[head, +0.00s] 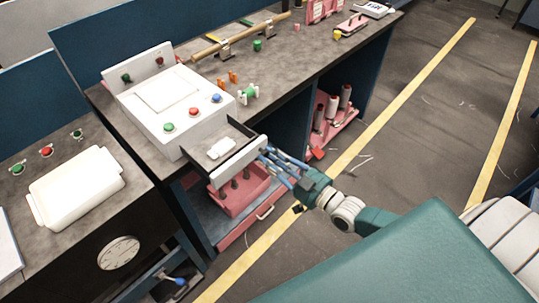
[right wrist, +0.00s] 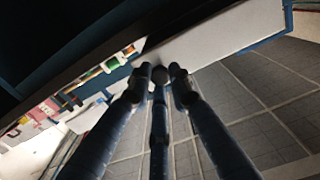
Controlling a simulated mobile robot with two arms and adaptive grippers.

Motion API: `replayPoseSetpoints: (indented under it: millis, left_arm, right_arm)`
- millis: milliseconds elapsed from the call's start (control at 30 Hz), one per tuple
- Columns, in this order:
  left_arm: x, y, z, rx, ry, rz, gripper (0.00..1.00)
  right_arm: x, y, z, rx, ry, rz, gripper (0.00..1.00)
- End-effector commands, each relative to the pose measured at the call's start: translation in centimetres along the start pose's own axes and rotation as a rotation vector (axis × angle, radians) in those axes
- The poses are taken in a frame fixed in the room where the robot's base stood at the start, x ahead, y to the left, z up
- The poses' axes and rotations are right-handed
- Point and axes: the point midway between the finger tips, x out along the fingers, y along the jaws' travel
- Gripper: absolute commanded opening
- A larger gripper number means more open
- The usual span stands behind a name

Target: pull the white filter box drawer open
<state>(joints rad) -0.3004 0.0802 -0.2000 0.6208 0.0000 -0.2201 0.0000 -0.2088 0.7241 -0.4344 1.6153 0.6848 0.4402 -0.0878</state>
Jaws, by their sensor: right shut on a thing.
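The white filter box (head: 150,103) stands on the grey bench, with green, red and blue buttons on its sloping top. Its drawer (head: 240,160) sticks out of the front toward the right gripper; the inside is dark and a small white block (head: 221,148) lies in it. My right gripper (head: 268,156) is at the drawer's white front. In the right wrist view its fingers (right wrist: 160,76) close around a small dark knob (right wrist: 158,74) on the white drawer front (right wrist: 215,38). The fingers partly hide the knob. My left gripper is in neither view.
Below the drawer, a pink bin (head: 240,196) with dark bottles stands on the lower shelf. A white lidded container (head: 78,187) sits on the left bench. The floor at right is open.

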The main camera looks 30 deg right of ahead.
Motion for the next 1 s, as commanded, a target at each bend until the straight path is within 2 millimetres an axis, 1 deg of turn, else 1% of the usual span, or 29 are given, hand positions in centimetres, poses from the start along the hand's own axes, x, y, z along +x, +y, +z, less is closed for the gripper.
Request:
replayPoseSetpoints:
  millis: [33,100,133,200,467,567,667,1000]
  left_arm:
    - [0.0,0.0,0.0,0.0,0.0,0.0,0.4]
    - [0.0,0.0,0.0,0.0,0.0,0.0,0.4]
    - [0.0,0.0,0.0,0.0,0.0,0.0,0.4]
    - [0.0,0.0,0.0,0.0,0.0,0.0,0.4]
    - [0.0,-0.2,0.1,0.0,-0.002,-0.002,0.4]
    - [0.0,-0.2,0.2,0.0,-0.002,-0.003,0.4]
    - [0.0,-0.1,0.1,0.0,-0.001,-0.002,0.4]
    - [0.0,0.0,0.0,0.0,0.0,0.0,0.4]
  right_arm:
    - [0.2,0.2,-0.7,-0.002,0.016,0.002,0.0]
    - [0.2,0.2,-0.7,-0.002,0.017,0.002,0.0]
    - [0.2,0.2,-0.7,-0.002,0.017,0.002,0.25]
    - [0.2,0.2,-0.7,-0.002,0.016,0.002,0.38]
    - [0.1,0.1,-0.3,-0.001,0.008,0.001,0.38]
    - [-0.3,0.1,-0.2,-0.001,0.006,0.001,0.38]
    - [-1.5,0.1,-0.1,0.0,0.003,0.002,0.38]
    - [-8.5,0.1,-0.1,-0.002,0.004,0.001,0.38]
